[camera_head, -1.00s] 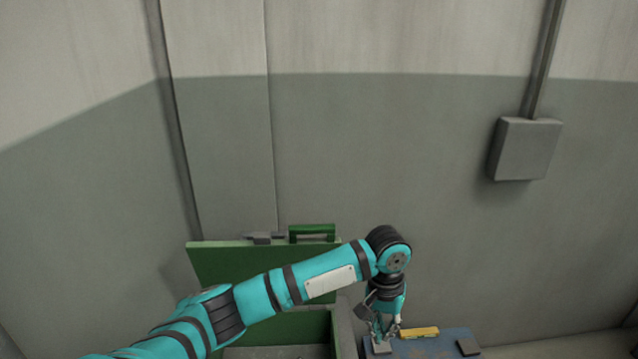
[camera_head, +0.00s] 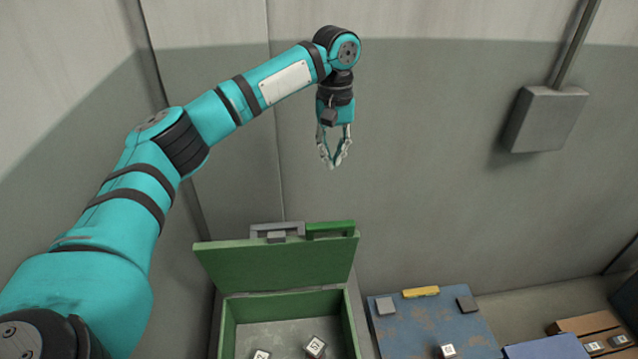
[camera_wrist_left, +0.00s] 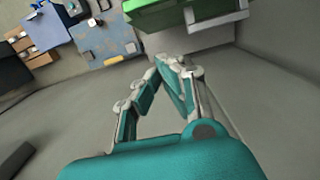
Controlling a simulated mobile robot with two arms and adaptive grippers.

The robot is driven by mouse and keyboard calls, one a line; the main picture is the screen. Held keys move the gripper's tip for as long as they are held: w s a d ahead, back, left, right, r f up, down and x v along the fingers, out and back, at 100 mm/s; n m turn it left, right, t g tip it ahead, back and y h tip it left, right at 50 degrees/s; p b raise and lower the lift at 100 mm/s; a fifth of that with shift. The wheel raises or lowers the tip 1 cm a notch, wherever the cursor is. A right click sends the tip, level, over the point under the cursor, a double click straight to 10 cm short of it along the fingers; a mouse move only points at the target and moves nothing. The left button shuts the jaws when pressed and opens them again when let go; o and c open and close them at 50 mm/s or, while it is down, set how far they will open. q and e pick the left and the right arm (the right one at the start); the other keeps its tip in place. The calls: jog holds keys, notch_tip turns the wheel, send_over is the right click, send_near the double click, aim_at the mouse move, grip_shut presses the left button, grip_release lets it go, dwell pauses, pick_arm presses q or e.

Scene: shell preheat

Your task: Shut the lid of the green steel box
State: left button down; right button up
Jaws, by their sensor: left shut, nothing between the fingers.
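The green steel box (camera_head: 228,325) stands open at the bottom centre of the head view. Its green lid (camera_head: 280,264) is raised and leans back toward the wall, with a green handle (camera_head: 330,229) and a grey latch part (camera_head: 276,233) along its top edge. Inside the box lie two small marked cubes (camera_head: 315,346). My left gripper (camera_head: 333,164) hangs above and behind the lid, pointing down, shut and empty, touching nothing. In the left wrist view the left gripper (camera_wrist_left: 168,66) shows with its fingertips together and a green part of the box (camera_wrist_left: 165,12) beyond. My right gripper is not in view.
A worn blue board (camera_head: 425,325) right of the box bears a yellow bar (camera_head: 421,292), grey blocks and a cube. A blue piece (camera_head: 548,349) and a brown tray (camera_head: 590,324) lie farther right. A grey wall box (camera_head: 547,119) hangs at upper right.

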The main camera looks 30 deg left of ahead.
pick_arm(q)
jog(key=s+d+f+p, duration=0.3)
jog(key=f+p, duration=0.1)
jog(key=f, duration=0.6)
jog(key=shift+s, duration=0.4)
jog(key=shift+w, duration=0.1)
